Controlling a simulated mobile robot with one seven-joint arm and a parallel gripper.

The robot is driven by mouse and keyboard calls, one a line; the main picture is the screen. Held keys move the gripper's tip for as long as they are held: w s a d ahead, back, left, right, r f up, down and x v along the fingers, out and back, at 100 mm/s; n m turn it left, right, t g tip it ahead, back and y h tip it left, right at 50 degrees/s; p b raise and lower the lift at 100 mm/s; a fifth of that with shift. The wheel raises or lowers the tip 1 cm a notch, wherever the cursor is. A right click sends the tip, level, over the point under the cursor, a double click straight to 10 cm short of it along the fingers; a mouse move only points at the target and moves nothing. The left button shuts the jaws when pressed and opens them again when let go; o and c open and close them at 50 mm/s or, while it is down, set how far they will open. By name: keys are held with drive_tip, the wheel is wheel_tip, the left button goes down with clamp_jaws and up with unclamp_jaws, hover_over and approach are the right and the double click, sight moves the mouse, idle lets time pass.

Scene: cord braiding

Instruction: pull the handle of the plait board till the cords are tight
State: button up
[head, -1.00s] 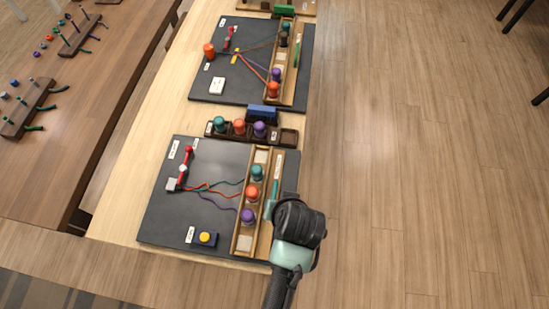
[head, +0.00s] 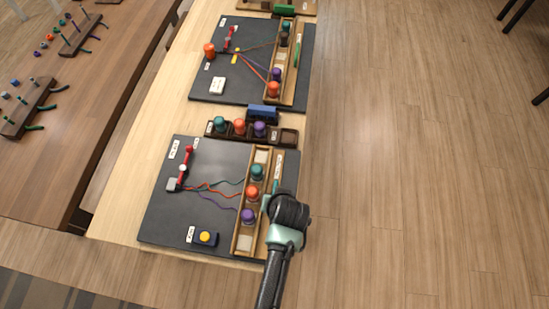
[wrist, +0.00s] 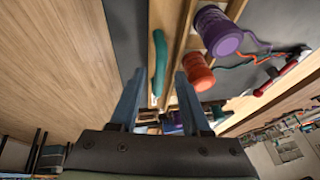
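The dark plait board (head: 160,215) lies on the near part of the table. Teal, orange and purple cords (head: 205,187) run in loose waves from a grey clamp (head: 173,185) to bobbins in a wooden rack (head: 236,240). A teal bar handle (head: 276,186) lies along the rack's right strip, partly hidden by my gripper (head: 268,203). In the wrist view the gripper (wrist: 159,74) is open, with one finger on each side of the handle (wrist: 159,50). I cannot tell whether the fingers touch it.
A red-knobbed lever (head: 187,158) stands by the clamp, and a yellow button (head: 204,236) is at the board's near edge. A dark holder with spare bobbins (head: 240,127) and a second board (head: 220,90) lie beyond. The floor at right is clear.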

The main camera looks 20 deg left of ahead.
clamp_jaws()
drive_tip(key=shift+d, duration=0.1)
idle(1.2)
